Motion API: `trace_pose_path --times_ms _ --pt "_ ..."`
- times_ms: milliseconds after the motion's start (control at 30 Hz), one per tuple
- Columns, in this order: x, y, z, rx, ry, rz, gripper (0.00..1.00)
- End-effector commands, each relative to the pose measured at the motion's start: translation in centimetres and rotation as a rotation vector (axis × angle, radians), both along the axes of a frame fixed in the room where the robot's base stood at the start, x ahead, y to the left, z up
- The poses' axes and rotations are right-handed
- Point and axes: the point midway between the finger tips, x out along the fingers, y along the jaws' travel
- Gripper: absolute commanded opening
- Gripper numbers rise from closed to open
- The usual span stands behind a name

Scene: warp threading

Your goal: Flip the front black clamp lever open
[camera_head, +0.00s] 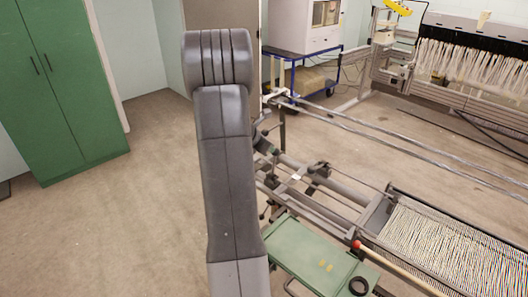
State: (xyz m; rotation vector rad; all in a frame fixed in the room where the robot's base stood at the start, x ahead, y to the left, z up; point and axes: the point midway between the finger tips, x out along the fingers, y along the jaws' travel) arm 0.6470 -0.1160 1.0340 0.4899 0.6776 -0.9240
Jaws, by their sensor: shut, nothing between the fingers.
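My grey arm stands upright across the middle of the head view and hides part of the loom frame behind it. My gripper does not show clearly. Dark parts (264,142) stick out at the arm's right edge, and I cannot tell whether they belong to my arm or to the loom frame. A small black fitting (320,169) sits on the metal rails right of the arm and may be a clamp. It is too small to tell whether its lever is open or closed.
A green tray (300,254) with a red-tipped rod (358,245) beside it lies at lower right. A panel of threads (440,245) fills the right corner. A blue cart (300,60), a far thread rack (470,60) and a green cabinet (65,90) stand behind. Left floor is clear.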

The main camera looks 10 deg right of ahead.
Motion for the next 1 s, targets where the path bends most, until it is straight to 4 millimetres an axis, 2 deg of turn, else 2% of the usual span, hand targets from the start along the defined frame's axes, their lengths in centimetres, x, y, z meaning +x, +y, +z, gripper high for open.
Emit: trace_pose_path --times_ms 733,1000 --pt "0.67 -1.06 0.16 -0.003 -0.002 -0.006 0.00" --pt "0.40 -0.23 0.75 -0.004 -0.003 -0.006 0.00"
